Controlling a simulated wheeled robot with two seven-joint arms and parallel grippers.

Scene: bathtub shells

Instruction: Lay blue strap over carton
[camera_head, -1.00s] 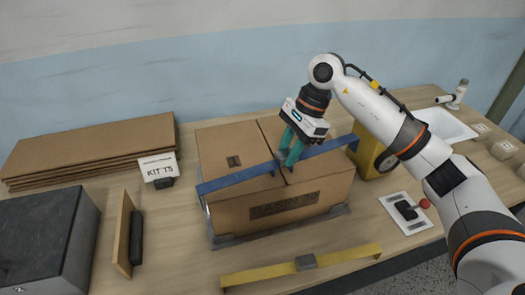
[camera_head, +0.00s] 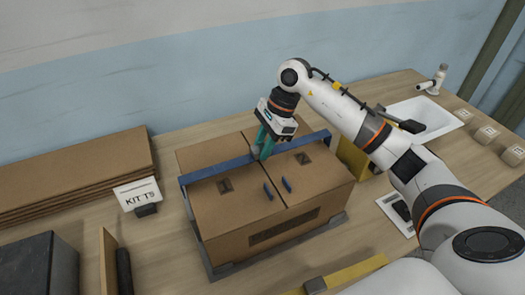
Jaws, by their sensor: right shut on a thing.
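The brown carton (camera_head: 225,205) stands in the middle of the bench on a grey base (camera_head: 275,251). The blue strap (camera_head: 215,168) runs left to right across the rear part of the carton's top, with its left end bent down at the carton's left side. I cannot tell whether its middle touches the top. My right gripper (camera_head: 262,150), with teal fingers, is shut on the strap's middle, hiding a short piece of it. Two short blue marks (camera_head: 287,185) show on the carton top in front of the strap. My left gripper is not in view.
A yellow strap (camera_head: 345,275) with a grey buckle lies in front. Flat cardboard sheets (camera_head: 80,165) and a KIT sign (camera_head: 137,193) are at left, near a dark box (camera_head: 40,265).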

